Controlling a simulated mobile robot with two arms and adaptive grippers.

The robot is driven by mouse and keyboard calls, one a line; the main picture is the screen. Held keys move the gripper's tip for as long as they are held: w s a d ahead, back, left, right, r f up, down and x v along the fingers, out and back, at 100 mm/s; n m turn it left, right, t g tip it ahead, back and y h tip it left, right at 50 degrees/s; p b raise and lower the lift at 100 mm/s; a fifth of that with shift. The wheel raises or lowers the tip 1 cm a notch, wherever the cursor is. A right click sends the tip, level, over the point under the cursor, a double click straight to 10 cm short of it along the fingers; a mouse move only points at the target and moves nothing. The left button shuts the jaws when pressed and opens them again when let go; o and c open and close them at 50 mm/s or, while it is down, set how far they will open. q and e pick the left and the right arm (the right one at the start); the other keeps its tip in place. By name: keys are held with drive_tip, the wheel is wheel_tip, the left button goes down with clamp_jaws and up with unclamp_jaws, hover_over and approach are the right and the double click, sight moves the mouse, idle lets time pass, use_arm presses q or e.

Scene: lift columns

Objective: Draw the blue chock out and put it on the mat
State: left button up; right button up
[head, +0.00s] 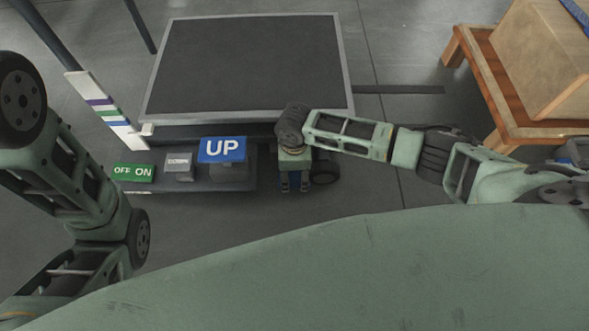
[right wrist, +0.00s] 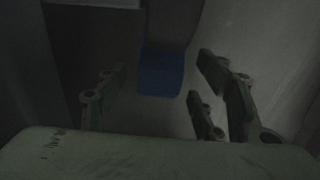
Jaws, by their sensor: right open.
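The blue chock (right wrist: 161,76) shows in the dim right wrist view, at the foot of a dark upright shape, probably the wheel (head: 325,172). My right gripper (head: 294,187) points down beside the lift's near right corner. In the right wrist view its open fingers (right wrist: 158,82) stand to the left and right of the chock, with nothing held; I cannot tell how far below them it lies. In the head view my right gripper and wrist hide the chock. I cannot make out a mat. My left arm shows at the left, its gripper out of view.
The lift with its dark platform (head: 245,65) stands ahead. On its near side are a green OFF/ON switch (head: 133,172), a grey DOWN button (head: 178,166) and a blue UP button (head: 222,150). A wooden table (head: 480,75) bears a box (head: 545,55) at right.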

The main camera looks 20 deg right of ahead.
drive_tip(key=shift+f, duration=0.65)
drive_tip(key=c, duration=1.5)
